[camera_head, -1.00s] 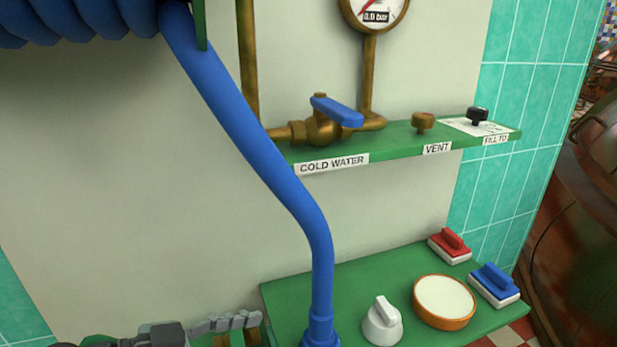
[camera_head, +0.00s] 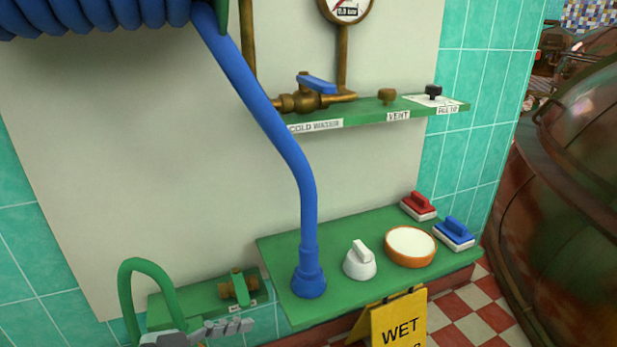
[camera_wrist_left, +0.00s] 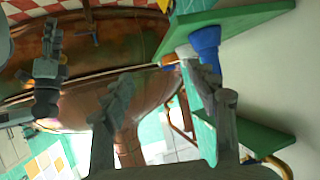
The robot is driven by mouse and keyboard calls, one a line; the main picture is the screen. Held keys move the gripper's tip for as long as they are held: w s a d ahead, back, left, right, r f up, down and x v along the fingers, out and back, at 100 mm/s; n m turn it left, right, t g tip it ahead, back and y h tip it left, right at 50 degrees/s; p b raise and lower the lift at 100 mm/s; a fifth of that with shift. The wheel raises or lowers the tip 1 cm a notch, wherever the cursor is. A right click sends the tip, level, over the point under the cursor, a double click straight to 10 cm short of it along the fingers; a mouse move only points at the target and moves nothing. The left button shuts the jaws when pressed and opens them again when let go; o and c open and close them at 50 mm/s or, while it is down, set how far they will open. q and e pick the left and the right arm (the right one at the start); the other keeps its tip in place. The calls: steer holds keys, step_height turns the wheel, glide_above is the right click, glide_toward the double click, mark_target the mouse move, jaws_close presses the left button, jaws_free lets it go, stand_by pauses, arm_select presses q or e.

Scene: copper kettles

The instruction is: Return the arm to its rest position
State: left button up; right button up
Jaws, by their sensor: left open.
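My left gripper (camera_head: 228,328) shows at the bottom left of the head view, partly cut off by the lower edge. In the left wrist view its two fingers (camera_wrist_left: 163,90) are spread apart, with nothing between them. The blue hose (camera_head: 298,185) hangs from a coil, and its flared end stands on the lower green shelf (camera_head: 345,290), to the right of the gripper and apart from it. A grey gripper (camera_wrist_left: 47,62), seemingly my right one, shows at the left of the wrist view; its jaw state is unclear.
The lower shelf bears a white knob (camera_head: 359,262), a round orange-rimmed pad (camera_head: 410,246), a red-handled block (camera_head: 418,207) and a blue-handled block (camera_head: 454,234). A green curved pipe (camera_head: 128,285) rises close to my left gripper. A yellow WET sign (camera_head: 398,322) stands below. A copper vessel (camera_head: 580,190) fills the right.

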arm_select(q)
steer(key=s+a+f+n+g+y+p, duration=0.1)
steer(key=s+a+f+n+y, duration=0.3)
steer(key=a+f, duration=0.5)
steer(key=s+a+f+n+g+y+p, duration=0.1)
steer(key=s+a+f+n+g+y, duration=0.2)
steer(key=f, duration=1.3)
steer(key=shift+s+a+n+g+y, duration=0.4)
steer(key=shift+s+a+n+y, duration=0.8)
steer(key=shift+s+a+y, duration=1.3)
arm_select(e)
steer(key=shift+a+f, duration=0.1)
steer(key=shift+f, duration=1.6)
